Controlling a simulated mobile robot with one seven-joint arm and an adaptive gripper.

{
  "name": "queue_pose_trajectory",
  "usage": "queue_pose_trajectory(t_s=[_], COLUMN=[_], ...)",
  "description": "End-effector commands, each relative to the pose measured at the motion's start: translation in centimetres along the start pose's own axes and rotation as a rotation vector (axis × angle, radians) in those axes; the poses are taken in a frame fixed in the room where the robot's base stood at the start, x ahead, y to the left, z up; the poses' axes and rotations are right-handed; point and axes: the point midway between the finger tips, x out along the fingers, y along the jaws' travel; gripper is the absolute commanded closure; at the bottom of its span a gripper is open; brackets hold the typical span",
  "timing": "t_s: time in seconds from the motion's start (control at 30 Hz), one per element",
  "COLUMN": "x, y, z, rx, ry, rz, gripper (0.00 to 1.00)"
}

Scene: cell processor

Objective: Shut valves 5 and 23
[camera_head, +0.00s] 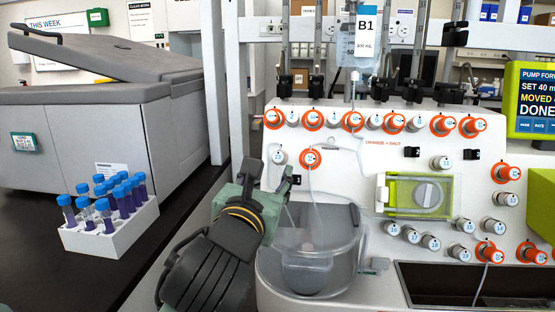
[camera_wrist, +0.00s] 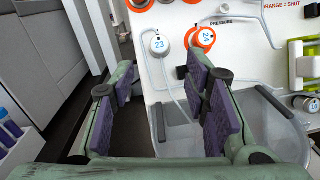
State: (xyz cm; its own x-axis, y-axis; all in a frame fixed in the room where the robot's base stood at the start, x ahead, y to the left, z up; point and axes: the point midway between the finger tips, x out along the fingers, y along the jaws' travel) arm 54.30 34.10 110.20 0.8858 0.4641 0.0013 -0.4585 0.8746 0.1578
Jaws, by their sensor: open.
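Valve 23 (camera_head: 279,157) is a grey-white knob with no orange ring showing, at the left of the white panel. In the wrist view its number 23 (camera_wrist: 159,44) is readable, just beyond the gap between my fingertips. My gripper (camera_head: 268,180) is open and empty, below and slightly left of valve 23, apart from it. Its purple-padded fingers (camera_wrist: 160,88) are spread in the wrist view. The top row holds several knobs, some with orange rings. Their numbers are too small to read surely; the fifth knob from the left (camera_head: 352,121) has an orange ring.
Valve 24 (camera_head: 310,159), orange-ringed, sits close to the right of valve 23. A clear bowl (camera_head: 345,262) is right of my gripper, with tubing above it. A printed label (camera_head: 383,142) reads orange = shut. A white tube rack (camera_head: 125,228) stands left on the dark bench.

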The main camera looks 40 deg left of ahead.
Motion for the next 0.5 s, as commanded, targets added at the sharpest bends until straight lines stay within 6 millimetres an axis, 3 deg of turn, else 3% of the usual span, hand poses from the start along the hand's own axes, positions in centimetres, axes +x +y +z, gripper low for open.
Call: queue_pose_trajectory(t_s=[0.3,0.5], x=[5.9,7.6], y=[0.0,0.0], z=[0.3,0.1], rx=[0.000,0.001], ry=[0.003,0.001], rz=[-0.002,-0.001], gripper=[0.58,0.58])
